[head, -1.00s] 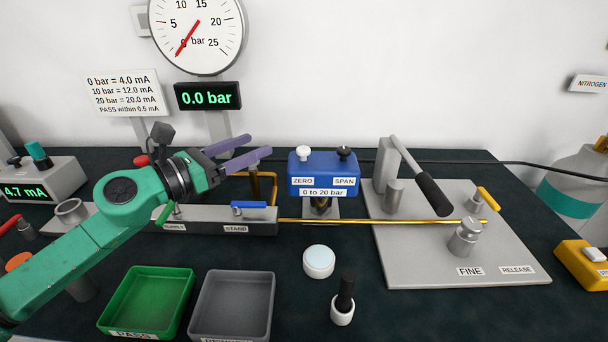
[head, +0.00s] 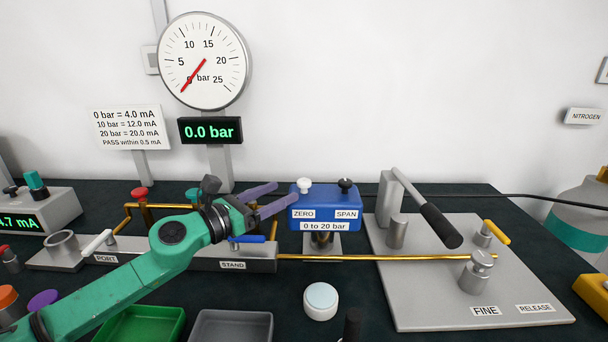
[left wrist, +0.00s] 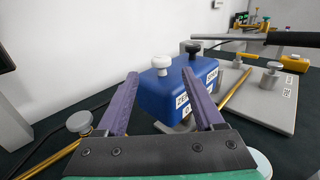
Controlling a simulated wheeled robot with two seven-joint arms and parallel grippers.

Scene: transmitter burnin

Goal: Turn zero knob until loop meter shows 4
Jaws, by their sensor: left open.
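The blue transmitter (head: 324,208) is labelled ZERO, SPAN and 0 to 20 bar. Its white zero knob (head: 304,185) stands on top at the left, and the black span knob (head: 345,185) at the right. My left gripper (head: 284,198) is open and empty, its purple fingers just left of the transmitter. In the left wrist view the zero knob (left wrist: 161,63) lies beyond and between the open fingertips, apart from them. The loop meter (head: 18,222) at the far left reads 4.7 mA, its left edge cut off. My right gripper is not in view.
The pressure display (head: 210,130) reads 0.0 bar below a round gauge (head: 203,62). A pump plate (head: 430,300) with a black-handled lever stands right. Green and grey trays (head: 232,325) lie in front.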

